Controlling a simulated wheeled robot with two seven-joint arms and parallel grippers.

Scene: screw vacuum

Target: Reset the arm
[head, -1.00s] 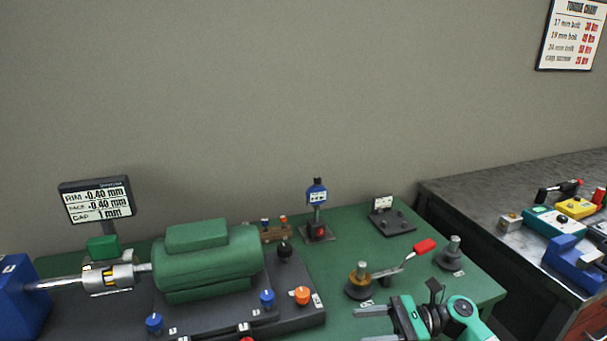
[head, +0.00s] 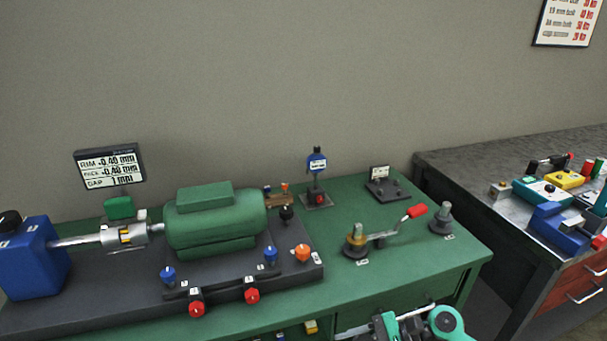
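My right gripper (head: 345,332) is at the bottom edge in the head view, in front of the green table (head: 400,270). One pale finger points left and the rest is cut off by the frame, so its opening does not show. It touches none of the bench items that I can see. The green and black wrist of my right arm (head: 445,322) shows beside it. My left gripper is not in view.
The green motor (head: 215,222), coupling (head: 125,236) and blue block (head: 32,258) stand on the left. A red-handled wrench (head: 395,228) sits on a post at right. A grey bench (head: 480,165) with tools is at far right. The table's front right top is clear.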

